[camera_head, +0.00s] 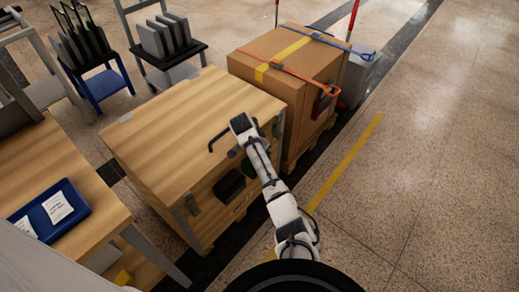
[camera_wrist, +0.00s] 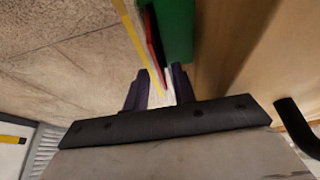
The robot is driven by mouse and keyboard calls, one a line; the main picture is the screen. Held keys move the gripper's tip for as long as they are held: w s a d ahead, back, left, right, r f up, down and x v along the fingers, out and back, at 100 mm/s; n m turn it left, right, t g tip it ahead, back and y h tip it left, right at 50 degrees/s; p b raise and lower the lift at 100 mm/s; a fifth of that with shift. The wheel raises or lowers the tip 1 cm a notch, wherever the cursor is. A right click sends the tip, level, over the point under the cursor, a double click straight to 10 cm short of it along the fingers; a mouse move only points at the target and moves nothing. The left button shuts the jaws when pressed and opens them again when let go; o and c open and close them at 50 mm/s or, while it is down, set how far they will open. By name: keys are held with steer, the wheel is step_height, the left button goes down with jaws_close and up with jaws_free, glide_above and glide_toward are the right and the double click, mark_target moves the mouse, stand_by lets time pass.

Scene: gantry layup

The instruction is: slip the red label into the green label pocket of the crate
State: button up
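The wooden crate (camera_head: 165,150) stands in the middle of the head view. Its green label pocket (camera_head: 246,165) shows only partly behind my arm, on the side facing the aisle. In the wrist view the green pocket (camera_wrist: 180,28) is at the top, just ahead of my fingers. My gripper (camera_wrist: 160,88) has its dark fingers on either side of a pale piece that runs up into the red label (camera_wrist: 155,42), seen nearly edge-on. The red label lies along the left of the green pocket; I cannot tell whether its end is inside. In the head view my fingertips are hidden.
A cardboard box (camera_head: 290,60) with straps stands on a pallet behind the crate. A table with a blue tray (camera_head: 55,212) of white cards is at left. The floor at right is clear, with a yellow line (camera_head: 345,160).

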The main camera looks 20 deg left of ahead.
steer(key=shift+r, duration=0.1)
steer(key=v, duration=1.3)
steer(key=shift+r+b, duration=0.35)
steer(key=shift+b, duration=0.05)
